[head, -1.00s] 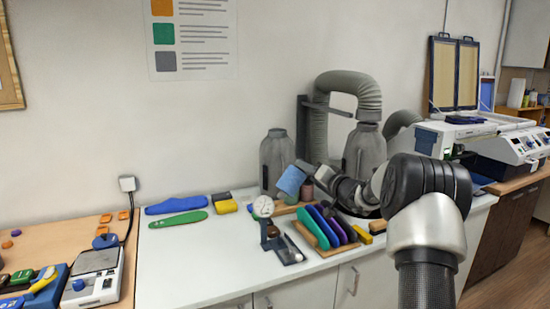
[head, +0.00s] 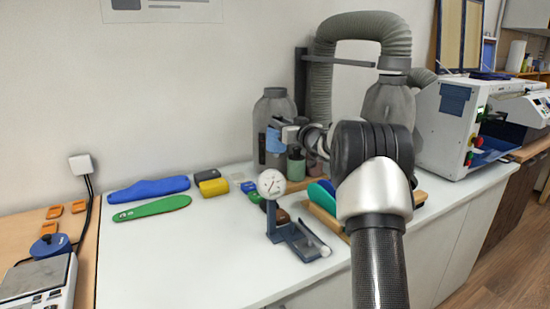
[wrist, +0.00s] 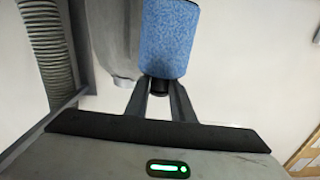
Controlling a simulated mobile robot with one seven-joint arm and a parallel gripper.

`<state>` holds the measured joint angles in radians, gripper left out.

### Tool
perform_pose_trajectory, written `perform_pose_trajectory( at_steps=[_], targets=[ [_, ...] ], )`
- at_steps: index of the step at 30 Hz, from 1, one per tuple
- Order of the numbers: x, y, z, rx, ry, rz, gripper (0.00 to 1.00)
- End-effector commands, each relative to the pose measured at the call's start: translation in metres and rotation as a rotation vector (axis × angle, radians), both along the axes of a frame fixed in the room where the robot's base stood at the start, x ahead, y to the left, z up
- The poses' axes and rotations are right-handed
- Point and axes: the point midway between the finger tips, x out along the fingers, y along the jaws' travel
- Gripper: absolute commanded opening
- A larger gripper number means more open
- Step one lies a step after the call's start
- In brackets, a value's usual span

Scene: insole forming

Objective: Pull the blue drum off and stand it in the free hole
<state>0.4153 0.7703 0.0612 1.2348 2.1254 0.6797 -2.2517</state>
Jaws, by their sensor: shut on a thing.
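The blue drum (head: 275,141) is in front of the left grey vessel, held up in the air beside my gripper (head: 290,134). In the wrist view the blue drum (wrist: 168,38) fills the top middle, with a short dark shank under it. My gripper (wrist: 160,92) is shut on the drum at this shank, and nothing else is between the fingers. A dark green drum (head: 296,166) stands below and right of the blue one, with a pinkish drum partly hidden behind my arm. The free hole cannot be made out; my arm covers part of that area.
Grey vessels (head: 274,103) and a ribbed hose (head: 325,75) stand behind. Blue (head: 148,189) and green (head: 152,208) insoles lie left. A wooden rack is partly behind my arm.

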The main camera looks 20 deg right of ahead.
Motion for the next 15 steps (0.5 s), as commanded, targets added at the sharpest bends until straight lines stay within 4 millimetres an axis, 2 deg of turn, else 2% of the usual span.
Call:
perform_pose_trajectory(
  at_steps=[1, 3, 6, 15],
  targets=[
    [0.0, 0.001, -0.026, -0.011, -0.004, 0.001, 0.0],
    [0.0, 0.001, -0.037, -0.026, -0.007, 0.001, 0.0],
    [0.0, 0.001, -0.045, -0.038, -0.009, 0.001, 0.0],
    [0.0, 0.001, -0.053, -0.043, -0.009, 0.002, 0.0]
  ],
)
